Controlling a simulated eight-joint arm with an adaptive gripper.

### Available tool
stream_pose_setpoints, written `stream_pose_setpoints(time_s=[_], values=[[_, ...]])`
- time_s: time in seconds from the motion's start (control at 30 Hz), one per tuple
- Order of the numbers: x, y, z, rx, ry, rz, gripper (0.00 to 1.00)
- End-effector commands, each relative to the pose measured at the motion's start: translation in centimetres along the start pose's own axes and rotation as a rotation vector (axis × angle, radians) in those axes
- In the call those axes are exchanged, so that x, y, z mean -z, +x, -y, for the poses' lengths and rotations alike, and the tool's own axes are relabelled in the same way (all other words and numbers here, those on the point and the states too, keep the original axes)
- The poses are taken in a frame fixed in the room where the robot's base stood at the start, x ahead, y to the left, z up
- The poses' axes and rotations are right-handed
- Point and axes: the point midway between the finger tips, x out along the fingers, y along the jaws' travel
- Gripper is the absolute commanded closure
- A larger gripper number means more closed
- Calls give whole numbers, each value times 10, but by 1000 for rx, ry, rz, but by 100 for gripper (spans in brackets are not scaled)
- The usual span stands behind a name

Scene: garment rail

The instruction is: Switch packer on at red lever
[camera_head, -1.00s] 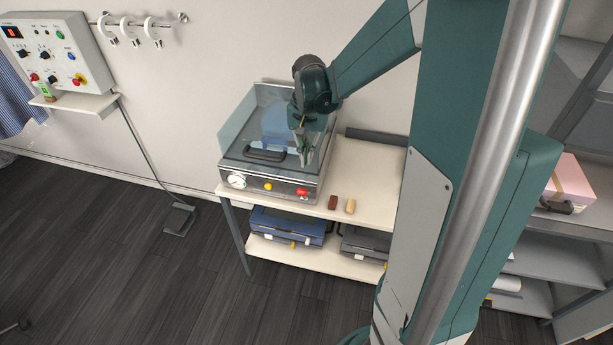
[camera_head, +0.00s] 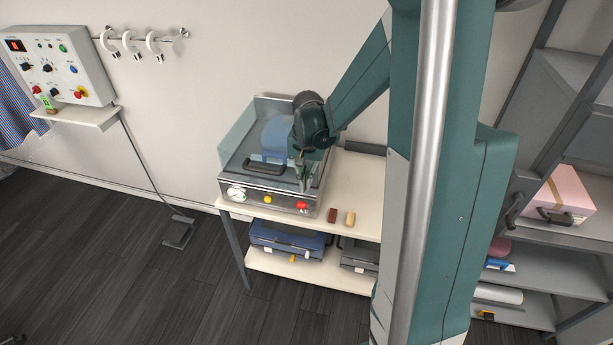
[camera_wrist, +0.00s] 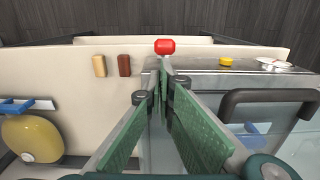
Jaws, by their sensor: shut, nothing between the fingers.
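The packer (camera_head: 268,200) is a metal box with a clear lid and a dark handle, standing on the left of a white table. Its red lever (camera_head: 302,206) is on the right of the front panel. The red lever also shows at the top of the wrist view (camera_wrist: 165,46), just beyond my fingertips. My gripper (camera_head: 302,188) points down over the packer's front right part, close behind the red lever. In the wrist view my gripper (camera_wrist: 163,68) has its fingertips together with nothing between them. I cannot tell whether the fingertips touch the lever.
A yellow button (camera_head: 267,199) and a gauge (camera_head: 236,193) share the front panel. A brown block (camera_head: 332,215) and a tan block (camera_head: 350,218) lie to its right. Cases (camera_head: 287,240) sit on the lower shelf. A control box (camera_head: 60,65) hangs on the wall.

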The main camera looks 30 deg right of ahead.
Motion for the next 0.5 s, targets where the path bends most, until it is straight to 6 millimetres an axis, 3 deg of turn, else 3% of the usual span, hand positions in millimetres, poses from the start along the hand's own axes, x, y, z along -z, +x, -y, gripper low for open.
stream_pose_setpoints(time_s=[0.3, 0.5], values=[[0, 30, 0, 0, 0, 0, 100], [0, 38, 0, 0, 0, 0, 100]])
